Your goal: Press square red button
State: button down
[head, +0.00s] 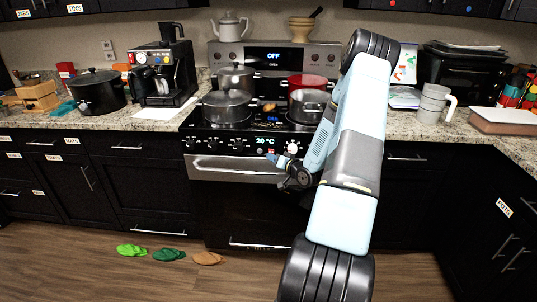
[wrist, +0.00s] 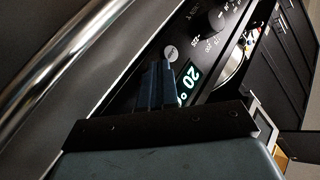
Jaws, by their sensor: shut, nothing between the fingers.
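My gripper (head: 279,160) is in front of the oven's control panel (head: 225,143), just below and right of the lit 20 °C display (head: 265,140). In the wrist view my shut, empty fingers (wrist: 157,68) point at the panel. Their tips are beside a round grey button (wrist: 171,52) and the 20 °C display (wrist: 188,80). I cannot tell whether they touch the panel.
The oven handle (head: 235,170) runs below the panel and shows as a shiny bar (wrist: 75,65) in the wrist view. A dark knob (wrist: 217,18) is beyond the fingers. Pots, including a lidded one (head: 226,107), stand on the stove. Several sandals (head: 168,254) lie on the floor.

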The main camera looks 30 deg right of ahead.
jog(key=shift+w+d, duration=0.45)
jog(key=shift+w, duration=0.1)
dwell(1.1)
jog(key=shift+s+a, duration=0.1)
jog(key=shift+s+a+r, duration=0.1)
jog(key=shift+s+a, duration=0.25)
jog(key=shift+s, duration=0.2)
jog(key=shift+s+a, duration=0.7)
jog(key=shift+s, duration=0.35)
jog(key=shift+s+a, duration=0.7)
jog(key=shift+s, duration=0.35)
